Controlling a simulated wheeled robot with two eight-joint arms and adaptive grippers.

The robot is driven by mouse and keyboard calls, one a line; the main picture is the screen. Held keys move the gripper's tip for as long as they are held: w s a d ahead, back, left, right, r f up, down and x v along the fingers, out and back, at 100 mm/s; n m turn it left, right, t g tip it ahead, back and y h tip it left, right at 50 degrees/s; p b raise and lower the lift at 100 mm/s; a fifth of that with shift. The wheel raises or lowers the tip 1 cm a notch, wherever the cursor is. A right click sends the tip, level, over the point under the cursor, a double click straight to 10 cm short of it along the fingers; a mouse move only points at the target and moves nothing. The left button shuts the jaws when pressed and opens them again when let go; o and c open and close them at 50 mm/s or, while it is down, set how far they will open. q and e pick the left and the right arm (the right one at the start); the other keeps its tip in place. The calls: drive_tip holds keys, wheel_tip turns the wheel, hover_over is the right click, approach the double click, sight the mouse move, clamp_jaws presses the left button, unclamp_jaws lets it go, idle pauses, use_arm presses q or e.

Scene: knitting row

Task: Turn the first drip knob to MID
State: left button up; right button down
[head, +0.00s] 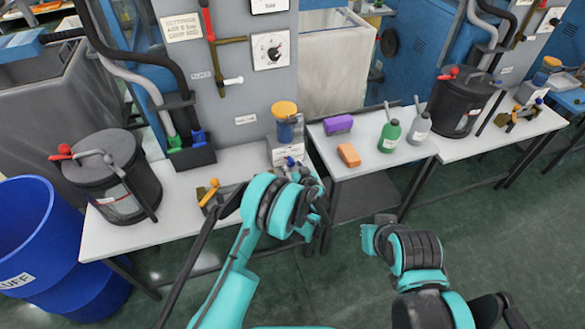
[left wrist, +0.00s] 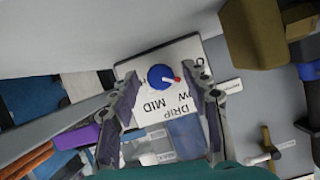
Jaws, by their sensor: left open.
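The drip knob (left wrist: 159,77) is a round blue knob with a red-and-white pointer, on a white plate (left wrist: 135,68). DRIP, MID and a partly hidden LOW read upside down in the left wrist view. The pointer points to the right there, away from MID, which lies below the knob. In the head view a small blue knob (head: 290,161) shows on the plate behind my left gripper (head: 311,190).
A yellow-topped blue oiler (head: 285,118) stands just behind the knob. A purple block (head: 338,124), an orange block (head: 349,155) and a green bottle (head: 389,137) stand to the right. A dark lidded pot (head: 118,185) is at the left. The floor in front is clear.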

use_arm(q)
clamp_jaws()
drive_tip(key=shift+w+m, duration=0.1)
drive_tip(key=shift+m, duration=0.2)
drive_tip(key=shift+d+m+y, duration=0.15)
drive_tip(key=shift+m+y, duration=0.75)
drive_tip(key=shift+m, duration=0.1)
drive_tip(key=m+y, duration=0.1)
drive_tip(key=m, duration=0.1)
drive_tip(key=shift+d+f+m+y, duration=0.1)
drive_tip(key=shift+m+y, duration=0.2)
drive_tip(key=m+y, duration=0.1)
drive_tip(key=m, duration=0.1)
drive_tip(key=shift+f+m+y, duration=0.15)
drive_tip(key=shift+m+y, duration=0.85)
drive_tip(key=shift+m, duration=0.9)
